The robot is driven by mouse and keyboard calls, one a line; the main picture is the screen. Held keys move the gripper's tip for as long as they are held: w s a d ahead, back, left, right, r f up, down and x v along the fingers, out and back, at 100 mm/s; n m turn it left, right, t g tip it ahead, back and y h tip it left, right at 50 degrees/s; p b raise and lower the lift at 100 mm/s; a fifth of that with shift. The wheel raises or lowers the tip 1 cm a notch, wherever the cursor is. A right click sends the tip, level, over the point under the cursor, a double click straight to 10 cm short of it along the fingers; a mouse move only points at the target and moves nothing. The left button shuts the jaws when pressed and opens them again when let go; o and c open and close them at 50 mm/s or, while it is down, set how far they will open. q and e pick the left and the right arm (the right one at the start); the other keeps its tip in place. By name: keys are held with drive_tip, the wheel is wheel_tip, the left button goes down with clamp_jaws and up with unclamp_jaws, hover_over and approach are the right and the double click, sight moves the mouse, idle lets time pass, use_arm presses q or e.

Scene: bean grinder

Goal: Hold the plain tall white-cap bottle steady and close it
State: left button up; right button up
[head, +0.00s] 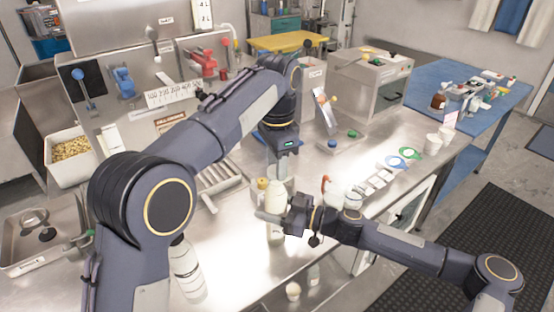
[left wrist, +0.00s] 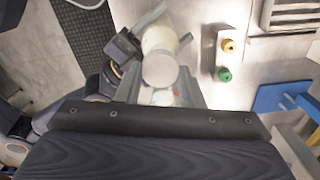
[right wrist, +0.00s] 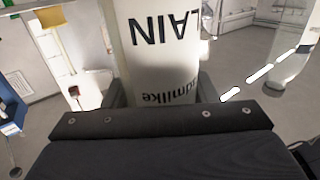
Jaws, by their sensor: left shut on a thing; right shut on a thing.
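The tall white bottle (head: 276,200) stands upright over the counter in the middle of the head view. In the right wrist view its body (right wrist: 158,60) shows dark upside-down lettering that includes "LAIN". My right gripper (head: 270,217) comes in from the right and is shut on the body. My left gripper (head: 281,172) points down from above, shut on the white cap (left wrist: 160,69) at the bottle's top. The bottle's shoulder (left wrist: 157,36) shows beyond the cap in the left wrist view. I cannot tell how tightly the cap sits.
Another white bottle (head: 187,270) stands at the lower left, partly behind my left arm. A slatted tray (head: 220,180) lies left of the grippers. Small vessels (head: 352,197) stand just right of them. A green knob (left wrist: 224,74) and a yellow knob (left wrist: 228,46) are nearby.

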use_arm(q)
drive_tip(key=shift+f, duration=0.55)
idle(0.4)
drive_tip(key=m, duration=0.2)
drive_tip(key=shift+m, duration=0.4)
drive_tip(key=m, duration=0.5)
drive_tip(key=shift+s, duration=0.1)
drive_tip(key=m, duration=0.2)
drive_tip(key=shift+m, duration=0.4)
drive_tip(key=m, duration=0.5)
drive_tip(key=shift+a, duration=0.1)
drive_tip(key=m, duration=0.2)
drive_tip(key=shift+s+m, duration=0.1)
drive_tip(key=shift+m, duration=0.3)
drive_tip(key=m, duration=0.4)
drive_tip(key=shift+m, duration=0.4)
drive_tip(key=m, duration=0.6)
drive_tip(key=shift+a, duration=0.15)
